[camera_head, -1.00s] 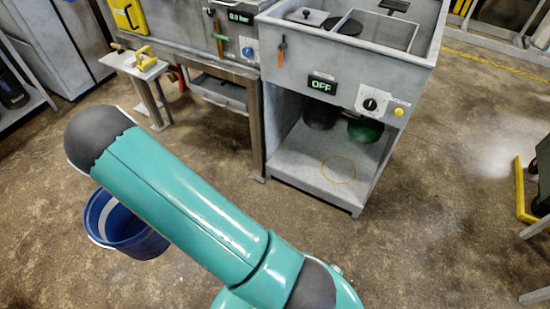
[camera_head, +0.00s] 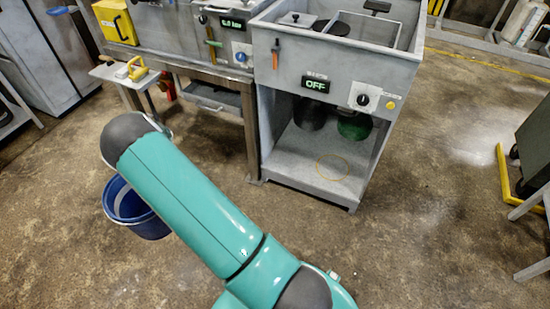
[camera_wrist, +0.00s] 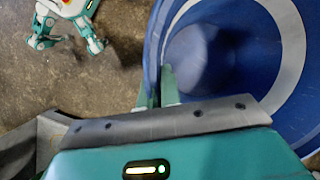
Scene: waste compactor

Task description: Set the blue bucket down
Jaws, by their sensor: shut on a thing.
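The blue bucket (camera_head: 150,227) hangs at the lower left in the head view, partly behind my teal arm. In the wrist view the bucket (camera_wrist: 222,55) fills the right side, with its mouth and a pale band inside showing. My gripper (camera_wrist: 158,88) is shut on the bucket's wall at the rim. In the head view my arm hides the gripper. The bucket appears held above the floor, but its exact height cannot be told.
A grey cabinet (camera_head: 330,62) marked OFF stands ahead. Its open lower shelf (camera_head: 300,160) bears a thin yellow ring (camera_head: 332,167), with a black container (camera_head: 311,117) and a green container (camera_head: 354,126) behind. A yellow-edged stand (camera_head: 503,175) is at right. Open floor (camera_head: 420,215) lies between.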

